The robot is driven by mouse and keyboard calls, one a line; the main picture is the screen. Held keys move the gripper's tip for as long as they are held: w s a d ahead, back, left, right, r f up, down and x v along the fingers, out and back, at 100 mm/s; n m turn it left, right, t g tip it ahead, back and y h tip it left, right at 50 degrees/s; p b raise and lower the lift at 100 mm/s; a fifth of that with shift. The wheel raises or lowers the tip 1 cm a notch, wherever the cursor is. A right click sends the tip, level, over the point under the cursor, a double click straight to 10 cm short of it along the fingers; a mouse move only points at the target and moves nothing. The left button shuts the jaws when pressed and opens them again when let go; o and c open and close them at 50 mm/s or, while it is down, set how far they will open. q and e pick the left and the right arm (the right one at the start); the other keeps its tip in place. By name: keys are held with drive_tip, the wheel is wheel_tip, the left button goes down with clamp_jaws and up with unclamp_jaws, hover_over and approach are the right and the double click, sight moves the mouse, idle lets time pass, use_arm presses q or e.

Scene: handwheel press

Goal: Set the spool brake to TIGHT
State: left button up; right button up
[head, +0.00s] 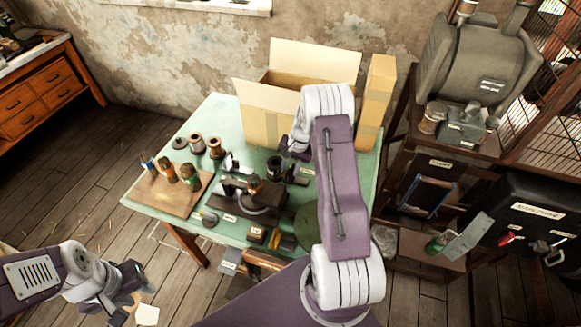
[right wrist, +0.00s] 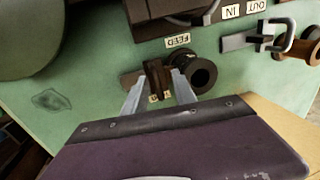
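A black spool (right wrist: 198,72) stands on the green table; it also shows in the head view (head: 275,166). Beside it a small dark brown block or knob (right wrist: 157,76), which looks like the spool brake, rises between the fingertips of my right gripper (right wrist: 158,84). The fingers stand apart on both sides of it; I see no clear grip. A pale label shows between the fingers, partly hidden and unreadable, so the brake's setting cannot be told. In the head view my right gripper is mostly hidden behind its arm. My left gripper (head: 127,287) hangs off the table at lower left, its fingers unclear.
A dark press (head: 245,194) stands mid-table, with a FEED label (right wrist: 178,41) near the spool. A metal bracket with IN and OUT labels (right wrist: 262,38) is to the right. An open cardboard box (head: 262,115) stands at the back.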

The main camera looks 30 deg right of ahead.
drive_tip(key=shift+d+r, duration=0.1)
drive_tip(key=shift+r, duration=0.1)
wheel_tip(320, 180, up, 8)
drive_tip(key=s+d+b, duration=0.1)
drive_tip(key=shift+s+r+b, duration=0.25)
drive_tip(key=shift+b, duration=0.1)
